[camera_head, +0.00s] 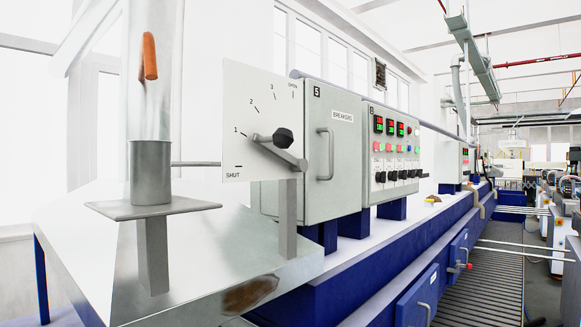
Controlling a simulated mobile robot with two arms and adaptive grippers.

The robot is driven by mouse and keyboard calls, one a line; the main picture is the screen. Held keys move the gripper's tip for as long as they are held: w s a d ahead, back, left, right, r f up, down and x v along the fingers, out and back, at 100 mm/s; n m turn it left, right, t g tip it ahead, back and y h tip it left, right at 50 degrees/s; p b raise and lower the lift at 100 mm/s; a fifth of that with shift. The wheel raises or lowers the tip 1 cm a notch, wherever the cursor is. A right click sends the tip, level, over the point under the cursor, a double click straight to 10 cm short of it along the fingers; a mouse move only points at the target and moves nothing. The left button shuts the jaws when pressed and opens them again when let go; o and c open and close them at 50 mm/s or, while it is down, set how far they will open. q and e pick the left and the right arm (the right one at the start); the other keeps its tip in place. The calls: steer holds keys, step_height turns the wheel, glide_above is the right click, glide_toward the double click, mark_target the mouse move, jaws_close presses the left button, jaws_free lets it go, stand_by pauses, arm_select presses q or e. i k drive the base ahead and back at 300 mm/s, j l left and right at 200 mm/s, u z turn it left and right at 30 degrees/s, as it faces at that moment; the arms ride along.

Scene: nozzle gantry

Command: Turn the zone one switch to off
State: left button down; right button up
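A grey control panel (372,154) stands in the middle of the head view, facing right and seen at a slant. It has red and green digital displays (391,127) near the top and coloured round buttons below them. A row of black switches (380,177) runs along its lower part. The labels are too small to read, so I cannot tell which switch is zone one or how it is set. Neither of my grippers is in view.
Left of the panel is a cabinet (313,165) labelled BREAKERS with a handle. Nearer stands a white dial plate (258,105) marked SHUT to OPEN, its black-knobbed lever (283,138) sticking out. A blue machine base (345,285) runs along; a slatted walkway (492,285) lies right.

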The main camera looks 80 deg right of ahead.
mark_target(380, 177)
steer(key=z, duration=3.2)
